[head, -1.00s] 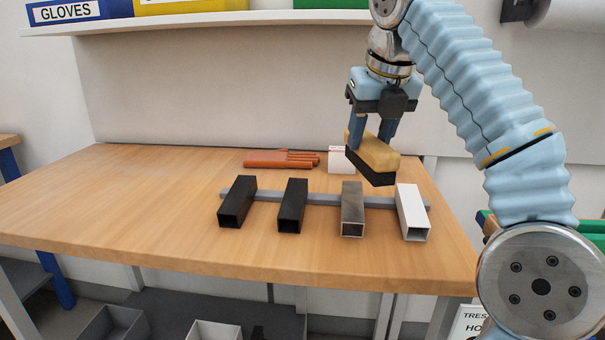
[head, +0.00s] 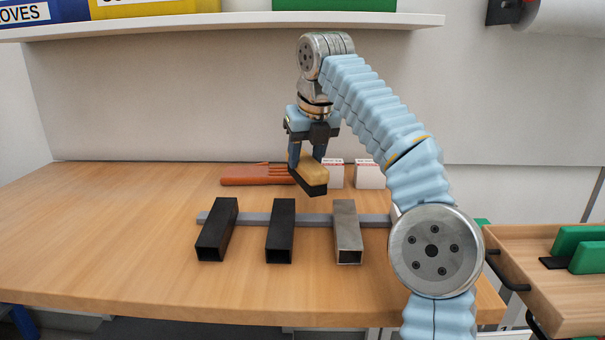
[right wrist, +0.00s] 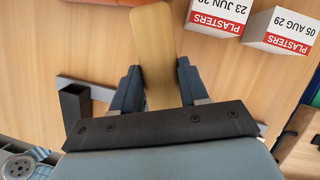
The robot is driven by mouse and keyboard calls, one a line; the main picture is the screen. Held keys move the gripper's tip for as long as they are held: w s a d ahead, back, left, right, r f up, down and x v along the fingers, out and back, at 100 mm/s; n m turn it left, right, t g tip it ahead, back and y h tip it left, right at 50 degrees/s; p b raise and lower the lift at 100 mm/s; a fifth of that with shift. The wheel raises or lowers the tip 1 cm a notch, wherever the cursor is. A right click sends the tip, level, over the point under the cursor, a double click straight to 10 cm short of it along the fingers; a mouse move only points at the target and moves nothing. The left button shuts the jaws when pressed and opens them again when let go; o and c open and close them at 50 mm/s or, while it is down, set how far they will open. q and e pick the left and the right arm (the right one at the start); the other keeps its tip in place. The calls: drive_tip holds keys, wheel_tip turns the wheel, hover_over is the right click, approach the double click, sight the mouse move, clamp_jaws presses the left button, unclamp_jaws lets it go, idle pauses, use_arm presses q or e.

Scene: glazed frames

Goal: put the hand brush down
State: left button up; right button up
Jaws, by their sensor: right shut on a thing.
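The hand brush (head: 315,172) has a tan wooden back and a dark underside. My right gripper (head: 307,160) is shut on it and holds it over the back part of the wooden table (head: 130,210), behind a row of square tubes. I cannot tell how high it is above the table. In the right wrist view the brush's tan back (right wrist: 157,45) sticks out between the two fingers (right wrist: 158,88). My left gripper is not in view.
Two black tubes (head: 217,232) (head: 280,235) and a grey tube (head: 347,235) rest on a grey bar. Orange gloves (head: 245,178) and two white plasters boxes (head: 333,174) (head: 369,177) lie close behind the brush. The table's left side is clear. A shelf (head: 230,24) hangs above.

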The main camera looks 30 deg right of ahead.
sight(305, 158)
drive_tip(key=shift+w+f, duration=0.45)
drive_tip(key=shift+f, duration=0.15)
drive_tip(key=shift+x, duration=1.1)
drive_tip(key=shift+s+f, duration=0.2)
drive_tip(key=shift+f, duration=0.55)
drive_tip(key=shift+f, duration=0.15)
drive_tip(key=o, duration=1.2)
